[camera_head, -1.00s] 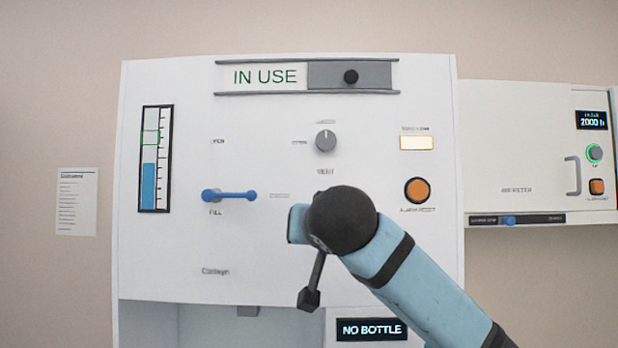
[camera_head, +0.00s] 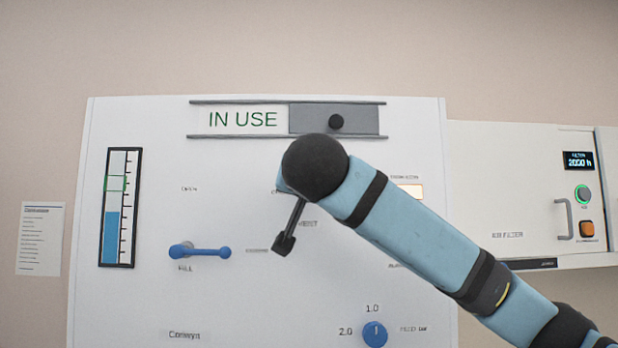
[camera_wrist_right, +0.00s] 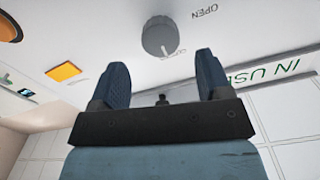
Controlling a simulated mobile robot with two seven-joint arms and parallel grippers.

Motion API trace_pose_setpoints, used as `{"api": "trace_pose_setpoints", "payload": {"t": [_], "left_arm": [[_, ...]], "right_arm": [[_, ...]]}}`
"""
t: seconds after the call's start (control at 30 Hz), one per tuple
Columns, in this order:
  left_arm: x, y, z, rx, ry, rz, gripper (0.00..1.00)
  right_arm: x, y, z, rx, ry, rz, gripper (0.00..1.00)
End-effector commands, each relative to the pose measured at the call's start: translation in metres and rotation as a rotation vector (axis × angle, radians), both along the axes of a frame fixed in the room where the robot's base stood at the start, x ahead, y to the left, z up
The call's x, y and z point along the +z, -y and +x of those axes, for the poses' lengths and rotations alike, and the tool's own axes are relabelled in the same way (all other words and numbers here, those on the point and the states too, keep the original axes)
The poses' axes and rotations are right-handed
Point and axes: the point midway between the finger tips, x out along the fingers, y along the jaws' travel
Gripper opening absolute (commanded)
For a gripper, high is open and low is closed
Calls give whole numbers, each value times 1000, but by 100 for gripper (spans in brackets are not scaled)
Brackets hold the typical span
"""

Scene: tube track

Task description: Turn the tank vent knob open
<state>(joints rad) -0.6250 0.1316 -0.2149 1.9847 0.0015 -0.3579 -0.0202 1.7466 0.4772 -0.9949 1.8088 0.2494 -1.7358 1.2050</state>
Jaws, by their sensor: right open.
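The grey round vent knob (camera_wrist_right: 160,36) is at the top middle of the right wrist view, with its pointer line toward the gripper side. The word OPEN (camera_wrist_right: 204,11) is printed beside it, and a second, small label by the pointer is hard to read. My right gripper (camera_wrist_right: 160,62) is open and empty, its two dark fingers spread below the knob in that view, apart from it. In the head view my right wrist (camera_head: 314,168) covers the knob; only the VENT label (camera_head: 307,223) shows below it. My left gripper is not in view.
The white panel (camera_head: 130,310) carries an IN USE slider (camera_head: 310,118), a blue fill lever (camera_head: 205,252), a level gauge (camera_head: 119,208) and a blue dial (camera_head: 375,333). A white cabinet (camera_head: 500,190) stands at the right.

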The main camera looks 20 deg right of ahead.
Motion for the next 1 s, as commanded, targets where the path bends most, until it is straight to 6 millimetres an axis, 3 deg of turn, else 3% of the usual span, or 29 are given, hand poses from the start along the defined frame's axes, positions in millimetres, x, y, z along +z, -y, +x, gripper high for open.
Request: {"api": "trace_pose_setpoints", "payload": {"t": [0.1,0.3,0.67,0.7,0.77,0.9,1.0], "left_arm": [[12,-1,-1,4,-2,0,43],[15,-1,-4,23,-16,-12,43],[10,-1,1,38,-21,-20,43],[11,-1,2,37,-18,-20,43],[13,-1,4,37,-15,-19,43],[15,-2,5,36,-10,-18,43],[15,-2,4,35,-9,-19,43]], "right_arm": [[4,7,22,-2,-2,-2,71],[2,13,45,0,0,-1,71],[0,14,51,2,0,-1,71],[0,14,51,2,0,-1,69],[0,14,51,2,0,-1,55],[0,14,51,2,0,-1,23],[0,14,51,2,0,-1,22]]}}
